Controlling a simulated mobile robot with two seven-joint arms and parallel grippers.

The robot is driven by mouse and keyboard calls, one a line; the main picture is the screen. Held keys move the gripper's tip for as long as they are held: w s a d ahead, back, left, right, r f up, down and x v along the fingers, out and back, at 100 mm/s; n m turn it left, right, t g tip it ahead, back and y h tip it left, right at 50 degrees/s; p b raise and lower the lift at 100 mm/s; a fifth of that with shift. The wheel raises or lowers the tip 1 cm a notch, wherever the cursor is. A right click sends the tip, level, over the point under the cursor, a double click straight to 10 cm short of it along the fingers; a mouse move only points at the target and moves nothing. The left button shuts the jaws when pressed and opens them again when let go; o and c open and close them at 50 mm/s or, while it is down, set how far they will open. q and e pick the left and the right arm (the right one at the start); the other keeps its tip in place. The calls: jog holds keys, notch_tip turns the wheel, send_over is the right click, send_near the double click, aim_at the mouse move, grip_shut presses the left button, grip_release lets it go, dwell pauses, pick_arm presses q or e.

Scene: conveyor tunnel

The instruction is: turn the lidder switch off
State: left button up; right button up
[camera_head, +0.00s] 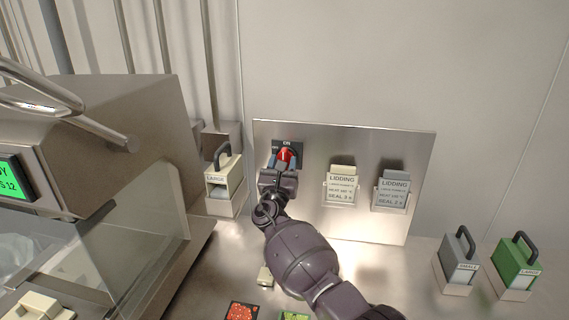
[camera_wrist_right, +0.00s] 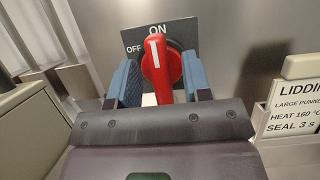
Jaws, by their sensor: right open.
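The lidder switch is a red rotary knob (camera_head: 285,157) on a dark plate marked ON and OFF, on the steel wall panel. In the right wrist view the red knob (camera_wrist_right: 161,68) has its white line pointing up at ON, with OFF at its upper left. My right gripper (camera_head: 284,164) is at the switch. In the wrist view its blue fingers (camera_wrist_right: 160,82) stand on either side of the knob, open; whether they touch it I cannot tell. The knob's lower part is hidden behind the gripper body. My left gripper is not in view.
Two lidding cards (camera_head: 341,187) (camera_head: 391,191) hang on the panel to the right. A cream handled block (camera_head: 224,182) stands left of the switch. Grey (camera_head: 457,262) and green (camera_head: 515,267) handled blocks stand at the right. The steel machine (camera_head: 130,130) fills the left.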

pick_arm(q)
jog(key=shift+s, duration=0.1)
pick_arm(e)
jog(key=shift+c, duration=0.4)
grip_shut()
pick_arm(q)
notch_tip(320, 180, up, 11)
jog(key=p, duration=1.2)
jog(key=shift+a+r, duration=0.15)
pick_arm(e)
jog(key=n+g+y, duration=0.1)
jog(key=n+y, duration=0.1)
jog(key=n, duration=0.5)
jog(key=n+g+y, duration=0.1)
jog(key=n+y, duration=0.2)
jog(key=n, duration=0.4)
jog(key=n+g+y, duration=0.2)
jog(key=n, duration=0.5)
jog(key=shift+n+y, duration=0.3)
jog(key=shift+n, duration=0.1)
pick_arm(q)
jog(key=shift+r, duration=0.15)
pick_arm(e)
jog(key=shift+n, duration=0.4)
